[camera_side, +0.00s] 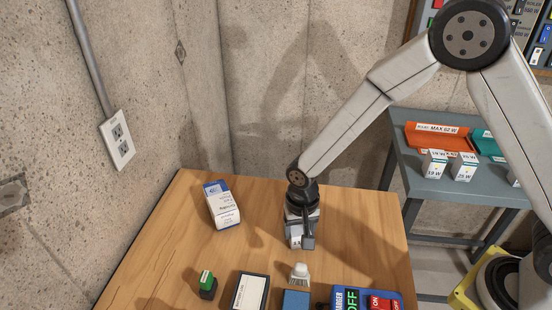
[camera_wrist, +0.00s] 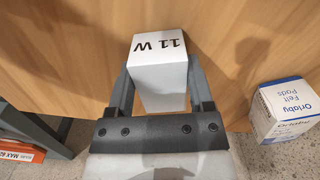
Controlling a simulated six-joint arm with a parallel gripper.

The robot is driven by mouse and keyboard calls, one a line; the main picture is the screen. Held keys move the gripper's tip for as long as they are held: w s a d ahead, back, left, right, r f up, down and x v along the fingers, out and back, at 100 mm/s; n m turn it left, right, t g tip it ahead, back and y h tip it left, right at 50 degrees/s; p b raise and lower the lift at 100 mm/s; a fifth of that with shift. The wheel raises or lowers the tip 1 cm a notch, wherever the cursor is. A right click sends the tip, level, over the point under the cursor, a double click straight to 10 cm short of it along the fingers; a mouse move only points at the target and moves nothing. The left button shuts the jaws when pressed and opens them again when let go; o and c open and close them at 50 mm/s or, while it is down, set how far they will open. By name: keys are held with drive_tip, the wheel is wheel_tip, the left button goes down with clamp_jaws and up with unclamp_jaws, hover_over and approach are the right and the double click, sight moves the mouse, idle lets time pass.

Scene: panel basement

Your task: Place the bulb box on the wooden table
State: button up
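The bulb box (camera_wrist: 158,72) is a small white box marked "11 W", seen between the two fingers in the wrist view. My gripper (camera_wrist: 160,98) is shut on it, a finger against each side. In the side view my gripper (camera_side: 301,238) points down over the wooden table (camera_side: 355,225), and the box (camera_side: 295,241) shows partly between the fingers, low over the tabletop. I cannot tell whether its base touches the wood.
A white and blue felt pads box (camera_side: 222,206) stands left on the table. A grey side table (camera_side: 425,183) at right holds an orange tray (camera_side: 437,138) and white bulb boxes (camera_side: 464,168).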

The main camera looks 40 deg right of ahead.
clamp_jaws()
drive_tip(key=shift+r, duration=0.1)
drive_tip(key=shift+r, duration=0.8)
drive_tip(key=s+d+r, duration=0.4)
drive_tip(key=s+r, duration=0.7)
drive_tip(key=s, duration=0.2)
drive_tip(key=shift+s, duration=0.2)
drive_tip(key=shift+r, duration=0.1)
